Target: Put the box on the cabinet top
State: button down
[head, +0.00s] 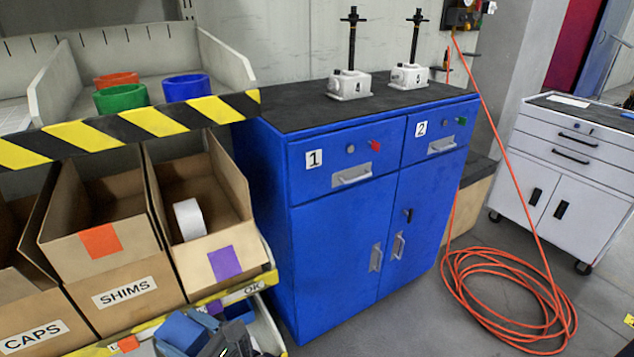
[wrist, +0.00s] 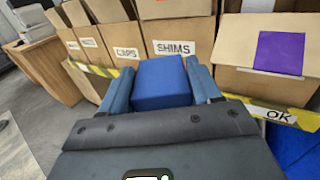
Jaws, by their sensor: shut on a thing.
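A blue box (wrist: 162,82) sits between the two fingers of my gripper (wrist: 160,88) in the wrist view, with a finger against each side. In the head view the blue box (head: 182,332) shows at the bottom edge, partly cut off, with my dark gripper (head: 208,342) beside it, in front of the shelf's lower edge. The blue cabinet (head: 345,240) stands to the right of the gripper. Its black cabinet top (head: 290,112) is well above the held box. The front left part of the top is bare.
Two screw jacks (head: 349,84) (head: 409,76) stand at the back of the cabinet top. A shelf with a striped edge (head: 130,130) and cardboard bins (head: 205,215) adjoins the cabinet's left. A coiled orange hose (head: 508,300) lies on the floor at right, near a white tool cart (head: 570,170).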

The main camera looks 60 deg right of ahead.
aim_at(299, 112)
jog(key=k+l+z, duration=0.1)
jog(key=z, duration=0.8)
jog(key=i+j+z, duration=0.1)
jog(key=z, duration=0.25)
jog(key=j+z, duration=0.15)
jog(key=z, duration=0.2)
